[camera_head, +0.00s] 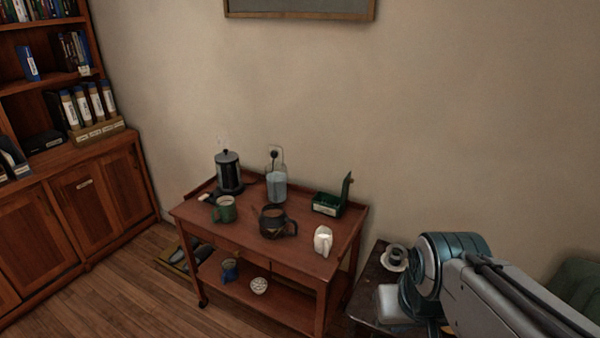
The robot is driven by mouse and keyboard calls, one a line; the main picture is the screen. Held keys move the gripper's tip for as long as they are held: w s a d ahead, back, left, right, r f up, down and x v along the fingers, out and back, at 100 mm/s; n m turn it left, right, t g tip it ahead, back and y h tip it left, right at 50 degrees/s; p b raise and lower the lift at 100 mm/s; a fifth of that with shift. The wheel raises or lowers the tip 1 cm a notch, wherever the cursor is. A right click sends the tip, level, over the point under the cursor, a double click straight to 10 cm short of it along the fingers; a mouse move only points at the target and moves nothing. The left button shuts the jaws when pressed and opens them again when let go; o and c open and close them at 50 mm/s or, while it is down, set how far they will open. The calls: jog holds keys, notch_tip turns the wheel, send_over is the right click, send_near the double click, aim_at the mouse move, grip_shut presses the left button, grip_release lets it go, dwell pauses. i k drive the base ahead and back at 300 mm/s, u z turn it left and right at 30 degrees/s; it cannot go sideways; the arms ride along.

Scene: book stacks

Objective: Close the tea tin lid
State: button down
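The tea tin (327,204) is a small green box at the right back of the wooden tea trolley (300,252). Its lid (346,187) stands open, raised upright at the tin's right side. My arm comes in from the lower right, over a dark side table and apart from the trolley. My gripper's fingers are hidden behind or below the arm, so their state does not show.
A black kettle (229,172), a glass jar (277,186), a green mug (223,210), a dark pot (273,222) and a white jug (323,241) share the trolley top. A side table (375,277) with a cup (395,256) stands at its right. A bookcase (75,206) stands left.

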aim_at(345, 186)
jog(key=u, duration=0.25)
jog(key=i, duration=1.25)
jog(key=z, duration=0.55)
